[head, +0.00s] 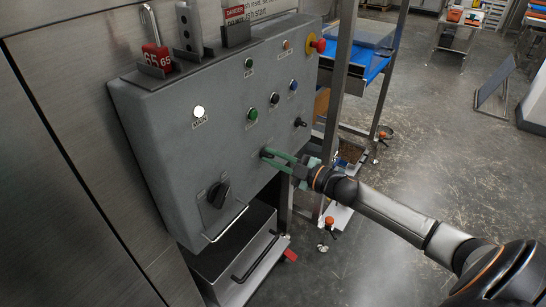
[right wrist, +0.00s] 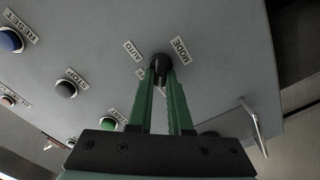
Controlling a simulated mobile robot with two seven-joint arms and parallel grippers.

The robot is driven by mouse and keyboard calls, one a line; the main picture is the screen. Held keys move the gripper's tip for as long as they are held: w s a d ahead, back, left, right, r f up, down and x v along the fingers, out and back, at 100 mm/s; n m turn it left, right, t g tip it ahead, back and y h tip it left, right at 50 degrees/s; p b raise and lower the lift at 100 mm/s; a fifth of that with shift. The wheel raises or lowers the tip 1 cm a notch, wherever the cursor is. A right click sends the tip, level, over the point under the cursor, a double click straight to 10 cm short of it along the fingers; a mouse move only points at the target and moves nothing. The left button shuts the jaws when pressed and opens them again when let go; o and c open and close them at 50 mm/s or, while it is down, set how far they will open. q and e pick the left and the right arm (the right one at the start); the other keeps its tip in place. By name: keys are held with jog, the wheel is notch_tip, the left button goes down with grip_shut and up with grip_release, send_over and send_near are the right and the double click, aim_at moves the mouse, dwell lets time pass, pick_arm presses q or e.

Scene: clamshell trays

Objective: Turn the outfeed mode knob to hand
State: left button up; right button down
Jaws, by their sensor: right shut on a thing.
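The mode knob (right wrist: 158,64) is a small round black knob on the grey control panel (head: 180,130). In the right wrist view the MODE label (right wrist: 179,49) is at its upper right and the AUTO label (right wrist: 133,50) at its left. Another label below is mostly hidden by my fingers. My right gripper (head: 267,154) reaches the panel's lower right part in the head view. Its green fingers (right wrist: 160,83) are shut on the knob's sides. I cannot tell which way the knob points. My left gripper is not in view.
A black lever switch (head: 300,122) sits just above my right gripper. Coloured push buttons and a red emergency stop (head: 318,44) are higher up. A large black rotary handle (head: 219,194) and a metal pull bar (head: 226,223) are lower left. A steel post (head: 341,80) stands at right.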

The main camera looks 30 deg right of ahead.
jog(key=c, duration=0.8)
grip_release()
jog(key=shift+c, duration=0.2)
jog(key=shift+s, duration=0.1)
jog(key=v, duration=1.2)
jog(key=shift+s+d, duration=0.1)
jog(key=shift+s, duration=0.05)
jog(key=s+a+f+m+g+h, duration=0.1)
jog(key=s+a+f+m+h, duration=0.15)
jog(key=f, duration=0.35)
jog(key=s+a+f+m+h, duration=0.1)
jog(key=f+m, duration=0.3)
jog(key=f, duration=0.1)
jog(key=s+a+f+m+g, duration=0.3)
jog(key=s+a+f, duration=0.3)
jog(key=a, duration=0.3)
jog(key=s+a+f+m+g, duration=0.3)
jog(key=s+a+f, duration=0.3)
jog(key=a+f, duration=0.2)
jog(key=shift+a+g+h, duration=0.3)
jog(key=shift+a+h, duration=0.15)
jog(key=shift+a, duration=0.15)
